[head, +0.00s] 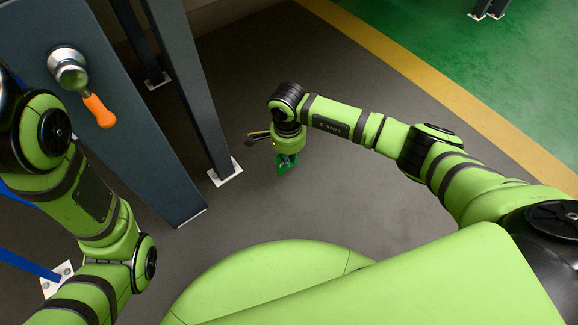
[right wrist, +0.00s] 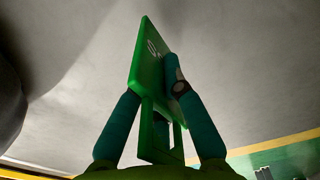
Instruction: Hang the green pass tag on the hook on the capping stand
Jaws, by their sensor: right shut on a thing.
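The green pass tag (head: 285,168) is in my right gripper (head: 288,155), out over the floor near the middle of the head view. In the right wrist view the tag (right wrist: 150,62) is a flat green plate with white marks and an open frame-like part below. The two teal fingers of my right gripper (right wrist: 158,95) are shut on it, one on each side. Nothing else is seen touching the tag. My left arm comes in at the left of the head view, but its gripper is outside the picture. I cannot make out the hook or the capping stand.
A wide dark blue-grey post (head: 125,110) stands at the left, bearing a round metal fitting with an orange handle (head: 99,110). A thinner dark post (head: 192,85) stands beside it on a white foot plate.

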